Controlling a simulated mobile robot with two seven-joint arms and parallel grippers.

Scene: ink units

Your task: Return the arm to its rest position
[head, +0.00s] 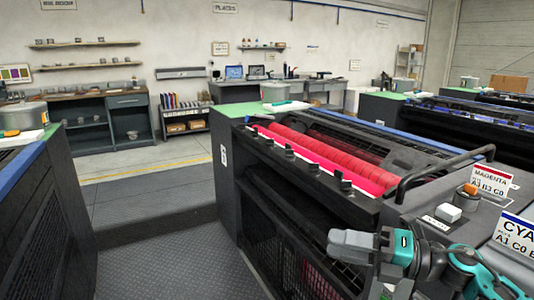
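My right arm comes in from the lower right in the head view, with teal and dark grey links. Its gripper (345,245) has light grey fingers pointing left, above the front side of the ink unit with red rollers (310,155). The fingers lie close together from this angle, and I cannot tell whether a gap is between them. No object shows in them. My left gripper is not in view.
A black handrail (440,165) and a white "MAGENTA" sign (491,180) stand near my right arm. A "CYA..." sign (515,235) is at the right edge. Another dark unit (45,220) stands at left. The floor aisle (150,235) between units is clear.

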